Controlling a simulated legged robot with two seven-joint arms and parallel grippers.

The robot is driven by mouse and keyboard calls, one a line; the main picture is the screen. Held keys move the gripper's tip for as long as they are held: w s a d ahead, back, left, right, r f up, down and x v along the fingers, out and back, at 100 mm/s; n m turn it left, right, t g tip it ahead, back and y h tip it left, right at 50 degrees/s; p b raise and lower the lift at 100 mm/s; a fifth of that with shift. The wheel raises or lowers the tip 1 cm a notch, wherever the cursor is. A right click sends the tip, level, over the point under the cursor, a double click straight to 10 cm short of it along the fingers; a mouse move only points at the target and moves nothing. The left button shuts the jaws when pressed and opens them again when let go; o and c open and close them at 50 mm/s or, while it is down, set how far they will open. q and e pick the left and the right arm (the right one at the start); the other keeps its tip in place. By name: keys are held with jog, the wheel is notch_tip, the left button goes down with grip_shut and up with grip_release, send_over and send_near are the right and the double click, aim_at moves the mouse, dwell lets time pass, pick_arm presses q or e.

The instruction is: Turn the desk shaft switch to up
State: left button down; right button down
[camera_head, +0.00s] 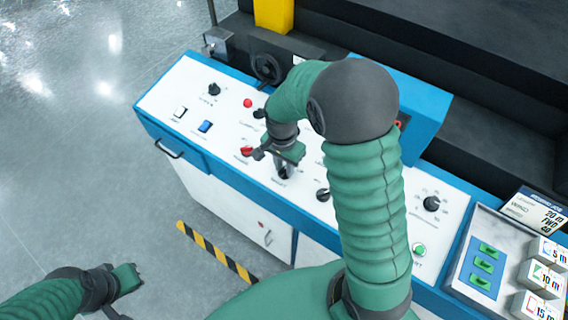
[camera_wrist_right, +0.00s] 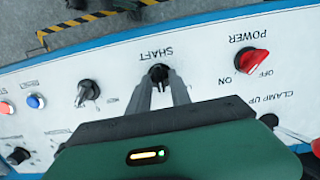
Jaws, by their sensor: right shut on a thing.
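The shaft switch is a small black knob on the sloped white control panel; in the right wrist view the knob (camera_wrist_right: 158,72) sits below the upside-down SHAFT label. My right gripper (camera_wrist_right: 163,84) is shut on the knob, with one finger on each side of it. In the head view my right gripper (camera_head: 283,167) is down at the panel, and the shaft switch (camera_head: 283,173) is mostly hidden under it. The knob's exact angle is hard to tell. My left gripper (camera_head: 136,278) is low at the left, away from the panel, holding nothing visible.
The red power switch (camera_wrist_right: 252,61) is close beside my right gripper, with another black knob (camera_wrist_right: 88,91) on the other side. A blue button (camera_head: 205,126) and white button (camera_head: 180,111) are at the panel's left. A tray (camera_head: 485,228) with green pieces is at right.

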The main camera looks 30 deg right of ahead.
jog(key=m+p, duration=0.1)
jog(key=m, duration=0.1)
jog(key=shift+r+m, duration=0.2)
jog(key=shift+m, duration=0.2)
jog(key=shift+s+m+p, duration=0.1)
jog(key=shift+m+p, duration=0.6)
jog(key=shift+m, duration=0.2)
jog(key=shift+m+t+p, duration=0.5)
jog(key=shift+m+p, duration=0.25)
jog(key=shift+m, duration=0.45)
jog(key=shift+a+f+m+p, duration=0.1)
jog(key=shift+f+m+p, duration=0.05)
jog(key=shift+m+p, duration=0.7)
jog(key=shift+s+m, duration=0.1)
jog(key=shift+m, duration=0.25)
jog(key=c, duration=1.5)
grip_release()
jog(key=shift+f, duration=0.1)
